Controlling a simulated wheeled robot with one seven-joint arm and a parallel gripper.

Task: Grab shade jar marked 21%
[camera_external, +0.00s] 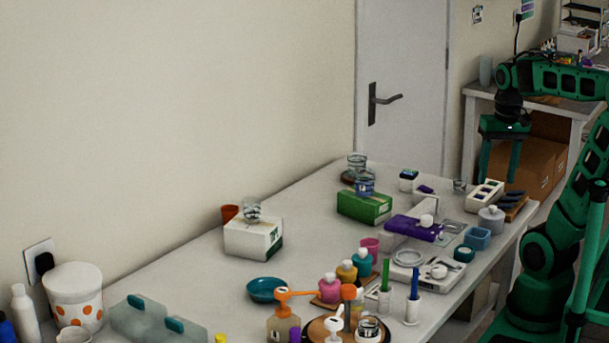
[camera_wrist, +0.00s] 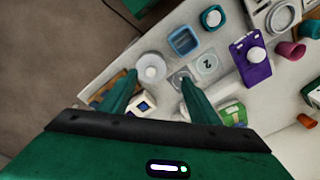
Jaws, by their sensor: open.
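No 21% marking is legible in either view, so I cannot tell which jar carries it. Clear glass jars stand at the back of the table: one with a blue band (camera_external: 365,184) on the green box, one (camera_external: 357,163) behind it, and a small one (camera_external: 459,185) to the right. Another glass jar (camera_external: 252,209) sits on a white box, and one (camera_external: 369,328) is at the front.
The green box (camera_external: 365,206), purple box (camera_external: 413,229), blue tray (camera_external: 478,237) and holed white block (camera_external: 485,195) crowd the far end. A flat pad with a "2" (camera_wrist: 206,65) lies near the blue tray. The table's left-middle surface (camera_external: 190,270) is clear.

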